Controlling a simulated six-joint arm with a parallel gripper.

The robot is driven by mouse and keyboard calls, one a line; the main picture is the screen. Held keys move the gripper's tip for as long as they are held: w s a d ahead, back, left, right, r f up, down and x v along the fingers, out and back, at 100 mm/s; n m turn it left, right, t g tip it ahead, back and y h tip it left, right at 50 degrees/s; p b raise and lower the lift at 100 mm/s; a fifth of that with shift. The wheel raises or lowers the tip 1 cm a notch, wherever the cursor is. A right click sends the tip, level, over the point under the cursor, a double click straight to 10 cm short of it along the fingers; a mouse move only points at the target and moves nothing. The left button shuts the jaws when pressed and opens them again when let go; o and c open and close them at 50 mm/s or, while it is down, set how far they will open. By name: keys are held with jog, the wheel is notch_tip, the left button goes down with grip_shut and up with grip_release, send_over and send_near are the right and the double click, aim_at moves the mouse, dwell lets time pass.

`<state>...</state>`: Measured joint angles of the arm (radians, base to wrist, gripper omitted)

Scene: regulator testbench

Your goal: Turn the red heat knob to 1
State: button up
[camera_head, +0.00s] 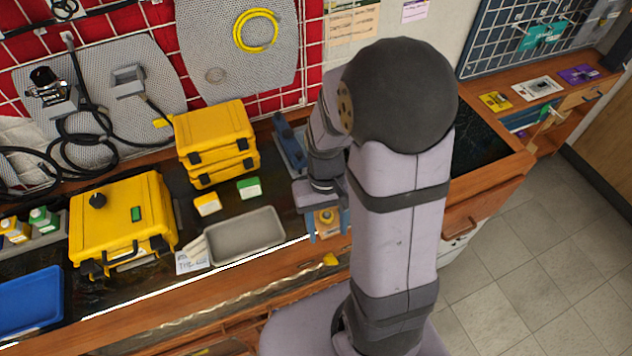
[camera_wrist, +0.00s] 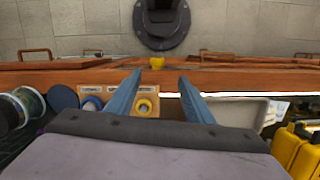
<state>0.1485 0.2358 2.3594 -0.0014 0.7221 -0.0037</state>
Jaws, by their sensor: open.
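No red knob shows clearly in either view. A small wooden panel (camera_wrist: 119,93) lies on the bench with a yellow ring-shaped knob (camera_wrist: 147,103) and a pale round fitting with a bluish centre (camera_wrist: 91,104). Labels above them are too small to read. My gripper (camera_wrist: 160,77) is open and empty, its two blue fingers spread over the panel area. The yellow knob appears between the fingers in the wrist view; contact cannot be told. In the head view my gripper (camera_head: 328,230) is around the yellow knob (camera_head: 326,216), partly hidden by my arm.
A grey tray (camera_head: 246,237) and a yellow case (camera_head: 122,222) with a black knob (camera_head: 97,200) stand left of my gripper. Stacked yellow cases (camera_head: 215,140) are behind. Spools (camera_wrist: 22,105) sit beside the panel.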

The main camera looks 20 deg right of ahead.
jog(key=shift+n, duration=0.3)
jog(key=w+d+f, duration=0.1)
jog(key=w, duration=0.1)
jog(key=w+f+b, duration=0.1)
jog(key=w, duration=0.2)
jog(key=w+d+f, duration=0.1)
jog(key=w, duration=0.1)
jog(key=shift+w+d+f, duration=0.3)
jog(key=shift+w, duration=0.1)
jog(key=shift+n+t, duration=0.5)
jog(key=shift+n, duration=0.2)
jog(key=w, duration=0.2)
jog(key=w+d, duration=0.1)
jog(key=w, duration=0.1)
jog(key=shift+r, duration=0.25)
jog(key=w+r+n, duration=0.1)
jog(key=w, duration=0.1)
jog(key=w+d+r+n+t, duration=0.1)
jog(key=w+r+n, duration=0.2)
jog(key=w+n, duration=0.1)
jog(key=w, duration=0.1)
jog(key=shift+d+r, duration=0.15)
jog(key=shift+r, duration=0.25)
jog(key=n, duration=0.2)
jog(key=s+n, duration=0.1)
jog(key=n, duration=0.1)
jog(key=shift+f, duration=0.1)
jog(key=shift+f+p, duration=1.15)
jog(key=shift+f, duration=2.4)
jog(key=c, duration=1)
